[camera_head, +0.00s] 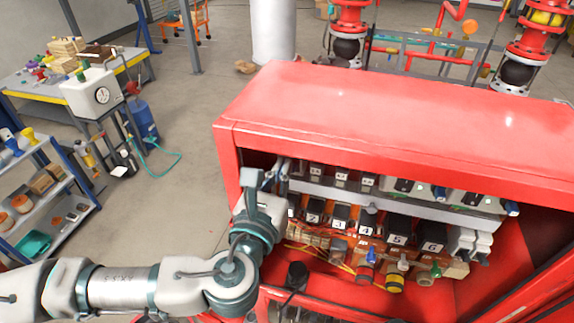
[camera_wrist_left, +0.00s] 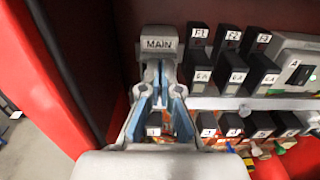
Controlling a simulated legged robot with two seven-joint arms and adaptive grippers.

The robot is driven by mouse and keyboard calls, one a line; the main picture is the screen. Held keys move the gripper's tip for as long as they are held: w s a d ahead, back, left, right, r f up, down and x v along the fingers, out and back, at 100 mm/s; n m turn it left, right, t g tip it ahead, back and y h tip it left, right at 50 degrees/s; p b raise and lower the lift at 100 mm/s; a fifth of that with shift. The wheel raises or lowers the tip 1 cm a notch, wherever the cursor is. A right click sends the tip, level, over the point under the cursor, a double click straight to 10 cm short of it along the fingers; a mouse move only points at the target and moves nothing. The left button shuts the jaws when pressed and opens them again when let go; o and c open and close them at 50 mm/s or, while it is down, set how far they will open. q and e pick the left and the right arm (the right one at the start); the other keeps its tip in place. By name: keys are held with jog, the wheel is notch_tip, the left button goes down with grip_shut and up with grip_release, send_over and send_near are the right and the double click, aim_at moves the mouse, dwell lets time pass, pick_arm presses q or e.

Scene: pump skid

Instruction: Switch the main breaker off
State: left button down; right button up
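The main breaker (camera_wrist_left: 159,45), a grey block labelled MAIN, is at the upper left inside the red cabinet (camera_head: 390,110) in the left wrist view. My left gripper (camera_wrist_left: 160,80) reaches up to it, with its blue-padded fingers close together just below the label. The fingers hide the lower part of the breaker, and I cannot tell whether they grip its lever. In the head view, my left gripper (camera_head: 272,178) is inside the cabinet's left opening and largely covers the breaker there. My right gripper is not in view.
Smaller labelled breakers (camera_wrist_left: 231,40) stand in rows to the right of the main breaker. The cabinet's red left wall (camera_wrist_left: 85,80) is close beside the gripper. Coloured connectors (camera_head: 367,272) hang below the lower row. A workbench (camera_head: 80,85) stands off to the left.

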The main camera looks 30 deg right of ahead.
pick_arm(q)
jog(key=shift+a+f+b, duration=0.2)
jog(key=shift+f+b, duration=0.85)
jog(key=shift+f, duration=0.15)
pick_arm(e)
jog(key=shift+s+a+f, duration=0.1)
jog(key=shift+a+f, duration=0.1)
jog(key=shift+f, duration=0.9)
pick_arm(q)
jog(key=v, duration=0.6)
jog(key=shift+s+a+r, duration=0.15)
jog(key=shift+a+r, duration=0.05)
jog(key=shift+a, duration=0.1)
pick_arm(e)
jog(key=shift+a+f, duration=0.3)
pick_arm(q)
jog(key=shift+d, duration=0.3)
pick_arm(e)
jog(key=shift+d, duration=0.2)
